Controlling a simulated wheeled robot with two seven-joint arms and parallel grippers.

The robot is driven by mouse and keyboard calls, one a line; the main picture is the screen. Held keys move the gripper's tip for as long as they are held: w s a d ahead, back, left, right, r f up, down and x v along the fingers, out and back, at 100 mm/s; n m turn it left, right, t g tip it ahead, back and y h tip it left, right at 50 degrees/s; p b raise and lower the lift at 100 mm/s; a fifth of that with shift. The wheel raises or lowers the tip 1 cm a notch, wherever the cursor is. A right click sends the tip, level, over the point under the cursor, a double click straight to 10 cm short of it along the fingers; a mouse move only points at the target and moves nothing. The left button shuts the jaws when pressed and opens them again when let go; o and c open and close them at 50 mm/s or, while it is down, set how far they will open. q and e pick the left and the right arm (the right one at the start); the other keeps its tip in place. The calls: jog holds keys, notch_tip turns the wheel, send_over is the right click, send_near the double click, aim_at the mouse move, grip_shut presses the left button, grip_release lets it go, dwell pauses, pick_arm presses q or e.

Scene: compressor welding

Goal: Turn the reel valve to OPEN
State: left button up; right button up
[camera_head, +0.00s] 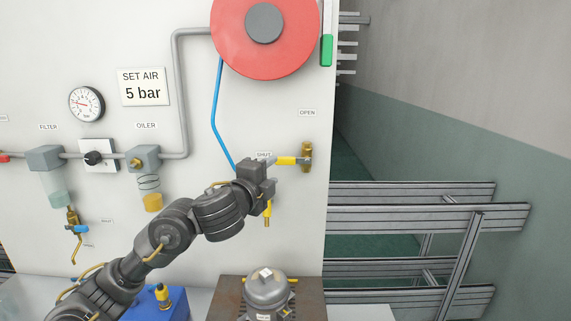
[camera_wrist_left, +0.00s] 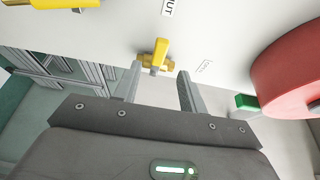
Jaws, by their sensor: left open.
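The reel valve has a brass body (camera_head: 307,157) on the white panel near its right edge. Its yellow handle (camera_head: 287,161) points left, toward the SHUT label (camera_head: 263,155); the OPEN label (camera_head: 307,113) is above the valve. My left gripper (camera_head: 271,161) is just left of the handle and partly covers the SHUT label. In the left wrist view the left gripper (camera_wrist_left: 160,86) is open and empty, with the yellow handle (camera_wrist_left: 160,52) ahead, beyond the gap between its fingertips. Contact cannot be made out. My right gripper is not in view.
A red hose reel (camera_head: 235,55) with a blue hose (camera_head: 214,105) is above, beside a green block (camera_head: 326,50). A yellow nozzle (camera_head: 268,210) hangs just below my gripper. A grey compressor (camera_head: 267,292) stands below. Metal rails (camera_head: 410,193) are right of the panel.

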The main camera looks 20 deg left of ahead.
aim_at(284, 161)
pick_arm(q)
jog(key=w, duration=0.3)
jog(key=w+d, duration=0.1)
jog(key=w, duration=0.5)
jog(key=shift+d, duration=0.2)
grip_shut()
jog(key=shift+d, duration=0.1)
